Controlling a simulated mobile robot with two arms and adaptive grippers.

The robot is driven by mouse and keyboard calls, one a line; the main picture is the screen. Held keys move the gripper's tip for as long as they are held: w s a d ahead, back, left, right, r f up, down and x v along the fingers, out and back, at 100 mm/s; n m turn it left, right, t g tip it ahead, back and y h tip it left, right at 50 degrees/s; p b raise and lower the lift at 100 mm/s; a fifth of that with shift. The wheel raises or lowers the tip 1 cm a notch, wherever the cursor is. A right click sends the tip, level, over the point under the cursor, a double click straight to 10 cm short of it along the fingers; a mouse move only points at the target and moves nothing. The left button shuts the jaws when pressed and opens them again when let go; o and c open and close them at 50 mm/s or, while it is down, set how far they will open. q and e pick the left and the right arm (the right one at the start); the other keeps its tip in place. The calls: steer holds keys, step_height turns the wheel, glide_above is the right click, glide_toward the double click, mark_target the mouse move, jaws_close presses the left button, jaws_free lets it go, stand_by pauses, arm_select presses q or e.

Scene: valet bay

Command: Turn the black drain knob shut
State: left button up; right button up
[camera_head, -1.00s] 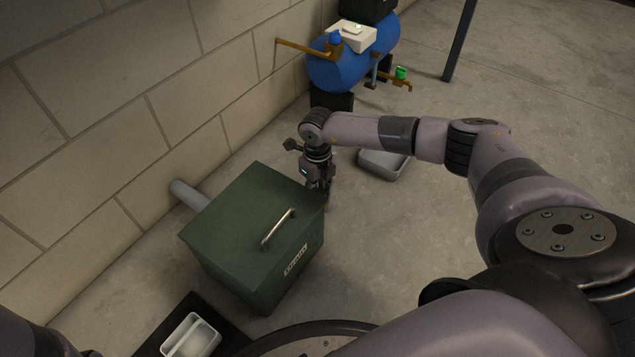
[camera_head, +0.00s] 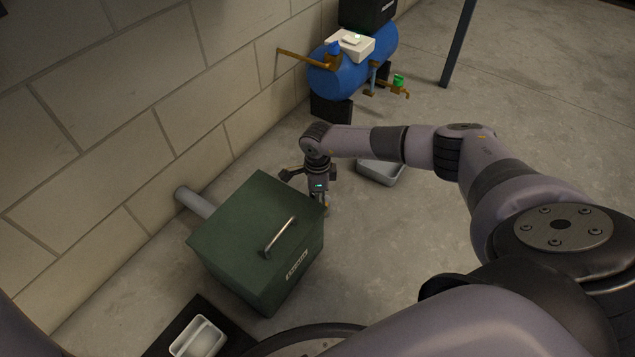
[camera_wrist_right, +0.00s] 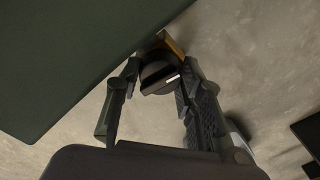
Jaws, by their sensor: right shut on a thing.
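The black drain knob (camera_wrist_right: 157,76) shows in the right wrist view, round with a pale mark on it, and a brass-coloured piece (camera_wrist_right: 172,43) is just beyond it. My right gripper (camera_wrist_right: 160,72) has a finger on each side of the knob and is shut on it. In the head view my right gripper (camera_head: 320,204) points down beside the right side of the green box (camera_head: 240,222). The knob is hidden there behind the gripper and the box. My left gripper is out of view.
The green box has a metal handle on its lid, and a grey pipe (camera_head: 192,200) runs from it to the wall. A grey tray (camera_head: 381,173) lies on the floor behind my right forearm. A blue tank (camera_head: 345,77) stands farther back.

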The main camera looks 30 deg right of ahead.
steer(key=shift+n, duration=0.6)
steer(key=o, duration=1.2)
steer(key=shift+r, duration=0.1)
step_height(320, 180, up, 12)
steer(key=shift+f, duration=0.1)
stand_by(0.4)
